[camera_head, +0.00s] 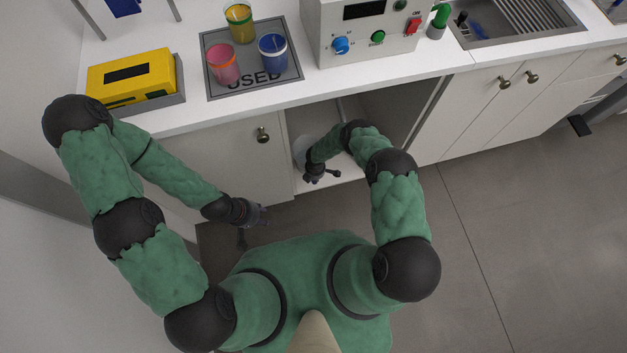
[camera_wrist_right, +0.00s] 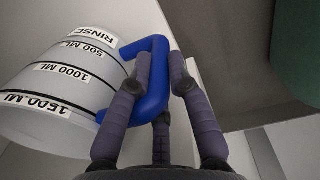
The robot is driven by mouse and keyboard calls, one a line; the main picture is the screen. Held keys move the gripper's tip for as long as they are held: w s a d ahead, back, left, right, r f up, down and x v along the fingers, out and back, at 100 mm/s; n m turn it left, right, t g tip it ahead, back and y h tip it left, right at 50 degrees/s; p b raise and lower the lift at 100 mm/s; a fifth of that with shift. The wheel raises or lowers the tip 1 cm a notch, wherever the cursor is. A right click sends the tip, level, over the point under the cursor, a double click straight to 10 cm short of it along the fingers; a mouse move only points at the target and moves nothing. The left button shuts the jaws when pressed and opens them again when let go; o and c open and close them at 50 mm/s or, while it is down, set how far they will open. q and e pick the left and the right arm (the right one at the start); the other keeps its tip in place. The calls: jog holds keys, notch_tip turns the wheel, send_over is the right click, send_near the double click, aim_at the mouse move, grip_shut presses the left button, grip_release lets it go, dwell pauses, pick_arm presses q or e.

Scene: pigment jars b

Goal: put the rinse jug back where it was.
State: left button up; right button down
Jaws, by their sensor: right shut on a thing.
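The rinse jug (camera_wrist_right: 58,85) is a whitish jug with "RINSE" and millilitre labels and a blue handle (camera_wrist_right: 150,85). My right gripper (camera_wrist_right: 162,72) is shut on that handle in the right wrist view. In the head view my right gripper (camera_head: 316,172) is at the open cabinet under the counter, and part of the jug (camera_head: 301,150) shows pale beside it, mostly hidden by my arm. I cannot tell whether the jug touches the cabinet floor. My left gripper (camera_head: 255,222) is empty, fingers apart, in front of the closed cabinet door.
The open cabinet (camera_head: 400,110) has a white floor and side walls close to my right arm. On the counter stand a "USED" mat (camera_head: 285,92) with three coloured cups, a yellow box (camera_head: 132,78) and a control unit (camera_head: 365,35). Floor to the right is clear.

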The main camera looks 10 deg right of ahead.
jog(key=shift+w+a, duration=0.15)
jog(key=shift+w, duration=0.25)
notch_tip(320, 180, down, 4)
jog(key=b, duration=0.2)
jog(key=shift+r+b, duration=0.2)
jog(key=shift+b, duration=0.1)
jog(key=shift+r, duration=0.1)
jog(key=c, duration=1.2)
grip_release()
jog(key=shift+s, duration=0.1)
jog(key=shift+o, duration=0.2)
